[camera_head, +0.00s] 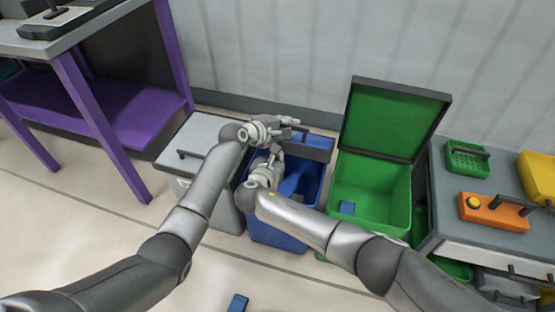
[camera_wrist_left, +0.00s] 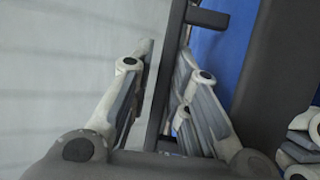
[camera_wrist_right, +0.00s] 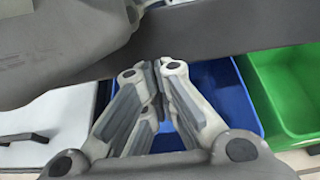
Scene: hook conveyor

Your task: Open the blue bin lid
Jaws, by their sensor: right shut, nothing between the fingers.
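The blue bin (camera_head: 270,236) stands between a grey bin and a green bin, and part of its blue inside shows. Its dark-edged lid (camera_head: 312,149) is raised at the back, partly hidden by my arms. My left gripper (camera_head: 294,122) is at the lid's upper edge. In the left wrist view its fingers stand apart on either side of a dark panel (camera_wrist_left: 168,75), with a gap on the left side. My right gripper (camera_head: 276,153) is shut and empty over the bin, in front of the lid. In the right wrist view blue bin walls (camera_wrist_right: 222,88) show beyond its fingers.
The green bin (camera_head: 377,205) on the right has its lid up and a small blue block (camera_head: 347,208) inside. The grey bin (camera_head: 205,135) on the left is closed. A blue item (camera_head: 238,303) lies on the floor in front. A wall is close behind.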

